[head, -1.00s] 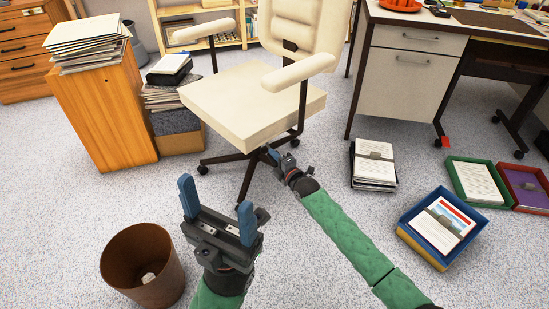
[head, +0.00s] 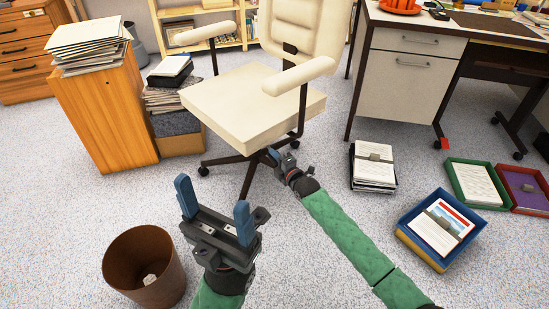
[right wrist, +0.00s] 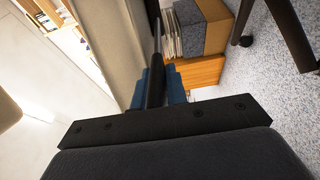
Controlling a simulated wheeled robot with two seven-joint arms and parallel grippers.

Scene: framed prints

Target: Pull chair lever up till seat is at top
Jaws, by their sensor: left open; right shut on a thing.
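The cream office chair (head: 245,108) stands in the middle of the head view, with its dark legs and casters on the carpet. My right gripper (head: 274,157) is under the front right edge of the seat. In the right wrist view it is shut on the dark chair lever (right wrist: 155,82), which runs between its blue fingers (right wrist: 155,88). The lever is hidden in the head view. My left gripper (head: 215,212) is open and empty, in front of the chair, with its blue fingers pointing up and apart.
A brown waste bin (head: 143,268) stands at lower left. A wooden cabinet (head: 100,120) and paper stacks are left of the chair. A desk (head: 410,80), a paper pile (head: 373,168) and a blue tray (head: 441,228) are at right. Carpet between is free.

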